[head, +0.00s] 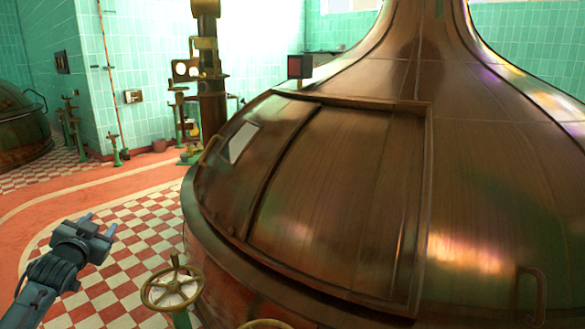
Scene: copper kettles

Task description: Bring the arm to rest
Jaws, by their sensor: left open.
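My left gripper (100,225) is at the lower left of the head view, at the end of my left arm coming in from the left edge. Its two short fingers are apart and nothing is between them. It is in the air over the checkered floor, left of the large copper kettle (480,215) and clear of it. My right gripper is not in view.
The kettle fills the right side, with a framed hatch (350,180) on its slope. A brass handwheel (172,288) stands at the kettle's front left. A dark column (211,100) with valves stands behind. Open checkered floor (135,225) lies around the gripper.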

